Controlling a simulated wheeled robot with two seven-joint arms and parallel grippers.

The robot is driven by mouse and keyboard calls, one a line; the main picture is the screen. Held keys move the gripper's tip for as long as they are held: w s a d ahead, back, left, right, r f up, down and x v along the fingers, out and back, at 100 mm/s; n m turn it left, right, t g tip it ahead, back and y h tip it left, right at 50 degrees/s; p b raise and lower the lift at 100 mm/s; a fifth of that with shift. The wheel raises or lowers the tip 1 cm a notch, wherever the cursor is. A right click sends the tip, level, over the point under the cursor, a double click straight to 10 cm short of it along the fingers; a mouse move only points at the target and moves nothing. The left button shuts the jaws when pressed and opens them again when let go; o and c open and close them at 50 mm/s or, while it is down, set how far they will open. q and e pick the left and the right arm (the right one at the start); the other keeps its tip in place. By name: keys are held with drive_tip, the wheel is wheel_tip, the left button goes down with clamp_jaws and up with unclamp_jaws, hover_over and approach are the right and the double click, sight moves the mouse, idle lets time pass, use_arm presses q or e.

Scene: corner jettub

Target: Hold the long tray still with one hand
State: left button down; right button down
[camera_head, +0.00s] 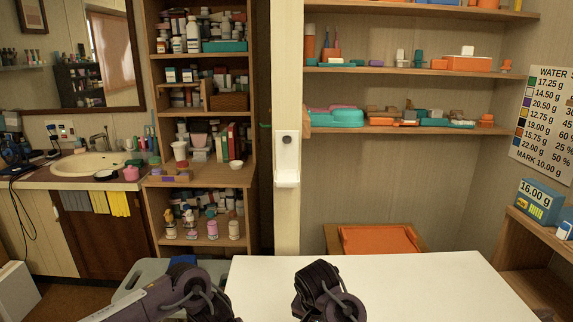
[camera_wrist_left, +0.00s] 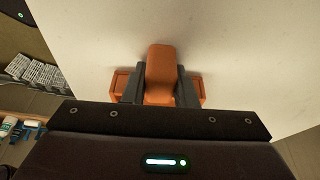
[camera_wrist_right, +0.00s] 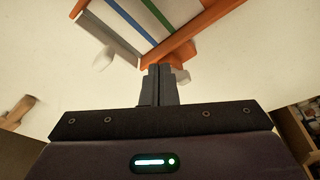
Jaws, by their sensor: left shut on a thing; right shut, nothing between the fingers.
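In the left wrist view my left gripper (camera_wrist_left: 160,85) is shut on an orange piece (camera_wrist_left: 160,65) with a rounded top. Wider orange parts show on both sides of the fingers, over a pale surface. Whether this is an end of the long tray I cannot tell. In the right wrist view my right gripper (camera_wrist_right: 159,85) is shut and empty. Just beyond its tips is a corner of an orange-framed tray (camera_wrist_right: 185,50) with blue and green strips; contact is unclear. In the head view both arms show at the bottom, with fingertips and tray out of sight.
The white table (camera_head: 430,285) looks bare where the head view shows it. In the right wrist view, a small pale object (camera_wrist_right: 103,60) lies left of the tray and a brownish one (camera_wrist_right: 18,112) farther left. A wooden shelf (camera_head: 545,235) stands at the right.

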use_arm(q)
drive_tip(key=shift+f, duration=0.15)
use_arm(e)
drive_tip(key=shift+s, duration=0.15)
drive_tip(key=shift+s+a, duration=0.1)
drive_tip(key=shift+s, duration=0.1)
drive_tip(key=w+v, duration=0.1)
drive_tip(key=v, duration=0.4)
drive_tip(key=shift+d+r, duration=0.3)
drive_tip(key=shift+r, duration=0.25)
use_arm(q)
drive_tip(key=c, duration=1.1)
unclamp_jaws()
drive_tip(key=shift+v, duration=6.05)
